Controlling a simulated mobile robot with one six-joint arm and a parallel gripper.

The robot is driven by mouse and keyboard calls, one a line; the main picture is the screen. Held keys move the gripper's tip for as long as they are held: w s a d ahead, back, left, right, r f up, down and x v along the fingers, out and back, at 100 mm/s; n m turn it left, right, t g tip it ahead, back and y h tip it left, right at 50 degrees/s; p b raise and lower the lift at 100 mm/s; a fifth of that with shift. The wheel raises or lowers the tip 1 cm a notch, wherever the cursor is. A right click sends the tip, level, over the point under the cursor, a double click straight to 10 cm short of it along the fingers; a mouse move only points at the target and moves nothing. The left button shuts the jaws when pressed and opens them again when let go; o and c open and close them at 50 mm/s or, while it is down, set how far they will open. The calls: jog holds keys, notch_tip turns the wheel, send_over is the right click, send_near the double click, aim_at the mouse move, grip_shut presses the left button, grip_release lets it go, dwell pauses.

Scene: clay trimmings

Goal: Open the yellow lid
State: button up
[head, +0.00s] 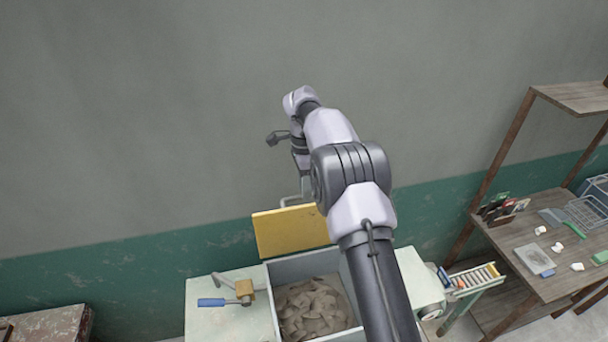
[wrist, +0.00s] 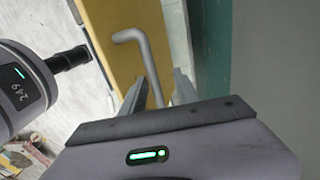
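The yellow lid (head: 280,235) stands raised at the back edge of a grey bin (head: 300,267), which is open at the top. Its right part is hidden behind my arm. In the wrist view the yellow lid (wrist: 115,30) fills the upper middle, with a bent grey handle (wrist: 148,55) on it. My gripper (wrist: 159,77) has its two fingers apart, one on each side of the handle's rod, with a gap visible. I cannot tell whether either finger touches it. In the head view my gripper is mostly hidden by the arm, above the lid.
Clay trimmings (head: 312,305) lie in the bin. A blue-handled tool (head: 222,301) and a tan block (head: 244,289) are on the pale worktop left of the bin. A wooden shelf with tools (head: 530,225) stands at right. The wall is close behind the lid.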

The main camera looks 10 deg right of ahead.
notch_tip(320, 180, up, 10)
jog(key=p, duration=0.2)
jog(key=shift+w, duration=0.25)
jog(key=shift+r, duration=0.1)
